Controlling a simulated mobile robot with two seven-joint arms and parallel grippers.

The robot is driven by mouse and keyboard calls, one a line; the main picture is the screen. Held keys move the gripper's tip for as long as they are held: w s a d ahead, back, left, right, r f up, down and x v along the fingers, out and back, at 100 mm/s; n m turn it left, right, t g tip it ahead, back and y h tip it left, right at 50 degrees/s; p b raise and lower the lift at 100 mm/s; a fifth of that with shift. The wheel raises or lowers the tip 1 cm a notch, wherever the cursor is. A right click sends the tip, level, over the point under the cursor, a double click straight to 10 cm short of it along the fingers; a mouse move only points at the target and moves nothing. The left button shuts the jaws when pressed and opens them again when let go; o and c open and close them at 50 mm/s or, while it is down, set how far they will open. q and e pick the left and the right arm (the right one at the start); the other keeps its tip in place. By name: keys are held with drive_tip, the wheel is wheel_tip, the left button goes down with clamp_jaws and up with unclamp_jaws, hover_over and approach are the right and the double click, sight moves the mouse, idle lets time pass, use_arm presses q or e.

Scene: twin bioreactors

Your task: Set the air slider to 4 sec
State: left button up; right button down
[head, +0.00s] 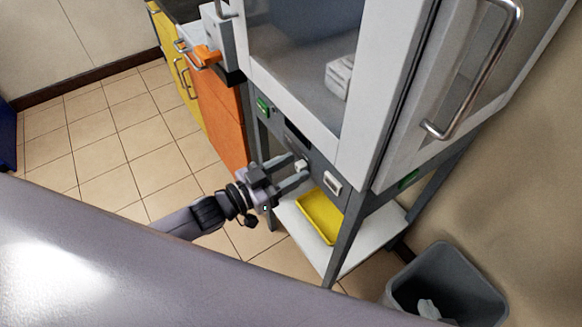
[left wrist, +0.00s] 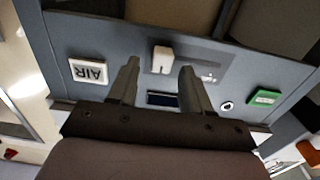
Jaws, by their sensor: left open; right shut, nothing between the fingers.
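The air slider's white knob (left wrist: 162,58) sits in a dark track on the grey panel (left wrist: 105,42) in the left wrist view. The track runs from the knob to the right, with tiny marks too small to read. A white AIR label (left wrist: 89,71) shows upside down at left. A small dark display (left wrist: 162,99) lies between my left fingers. My left gripper (left wrist: 160,68) is open, one finger on each side of the knob; contact cannot be told. In the head view, my left gripper (head: 303,171) reaches the panel front at the knob (head: 301,165). My right gripper is not in view.
A green label (left wrist: 265,97) and a round keyhole-like fitting (left wrist: 226,106) sit on the panel's right. The glass-fronted cabinet (head: 354,165) is above the panel. A yellow tray (head: 319,217) lies on the lower shelf. A grey bin (head: 447,283) stands at right.

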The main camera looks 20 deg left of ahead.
sight(287, 141)
use_arm(q)
drive_tip(key=shift+w+d, duration=0.15)
drive_tip(key=shift+w, duration=0.05)
clamp_jaws()
drive_tip(key=w+a+b, duration=0.1)
drive_tip(key=w+a, duration=0.3)
drive_tip(key=a, duration=0.1)
drive_tip(key=shift+w+a+b, duration=0.15)
drive_tip(key=shift+a+b, duration=0.15)
drive_tip(key=shift+b, duration=0.1)
drive_tip(key=shift+w+a, duration=0.1)
drive_tip(key=shift+a, duration=0.15)
unclamp_jaws()
